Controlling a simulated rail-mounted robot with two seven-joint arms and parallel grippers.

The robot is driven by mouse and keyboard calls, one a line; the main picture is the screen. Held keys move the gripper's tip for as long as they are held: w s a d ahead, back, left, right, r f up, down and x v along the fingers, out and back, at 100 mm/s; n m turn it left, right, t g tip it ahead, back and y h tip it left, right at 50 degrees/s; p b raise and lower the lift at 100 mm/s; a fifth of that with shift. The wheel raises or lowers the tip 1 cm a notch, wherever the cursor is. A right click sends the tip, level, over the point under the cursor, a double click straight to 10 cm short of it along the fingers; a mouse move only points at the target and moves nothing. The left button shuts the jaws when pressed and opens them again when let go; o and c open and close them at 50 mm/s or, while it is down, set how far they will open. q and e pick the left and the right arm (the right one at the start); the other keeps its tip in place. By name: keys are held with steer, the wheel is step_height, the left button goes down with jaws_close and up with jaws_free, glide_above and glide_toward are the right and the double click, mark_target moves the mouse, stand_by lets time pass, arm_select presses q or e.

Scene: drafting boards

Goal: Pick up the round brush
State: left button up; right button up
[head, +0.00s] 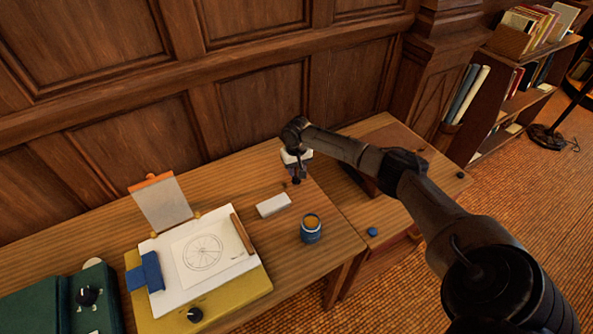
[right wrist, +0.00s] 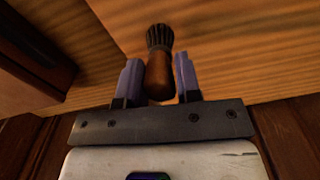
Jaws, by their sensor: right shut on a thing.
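The round brush (right wrist: 160,68) has a brown handle and dark bristles. In the right wrist view it lies between the two purple-grey fingers of my right gripper (right wrist: 160,82), which is shut on its handle, with the bristles pointing away from the palm. In the head view my right gripper (head: 296,180) is at the back of the wooden table, near the panelled wall, and the brush is hard to make out there. Whether the brush touches the table is unclear. My left gripper is not in view.
A yellow drafting board (head: 250,290) with a paper drawing is at left, beside a green case (head: 40,300). A blue disc (head: 372,231) lies on the right-hand table.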

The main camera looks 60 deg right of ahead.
steer(key=r, duration=0.2)
steer(key=r+p, duration=0.1)
steer(key=shift+s+r, duration=0.4)
steer(key=s+a+r+p, duration=0.25)
steer(key=s+r, duration=0.35)
steer(key=s, duration=0.3)
steer(key=s+a+r+p, duration=0.3)
steer(key=a+r+p, duration=0.4)
steer(key=p, duration=0.6)
steer(key=s+a+r+n+p, duration=0.1)
steer(key=s+a+r+p, duration=0.1)
steer(key=a+p, duration=0.55)
steer(key=shift+m, duration=0.5)
steer(key=f+b, duration=0.1)
steer(key=f, duration=0.2)
steer(key=f+b, duration=0.2)
steer(key=f, duration=0.1)
steer(key=d+f+b, duration=0.1)
steer(key=f+b, duration=0.1)
steer(key=f, duration=0.1)
steer(key=shift+w+f, duration=0.1)
steer(key=shift+f, duration=0.45)
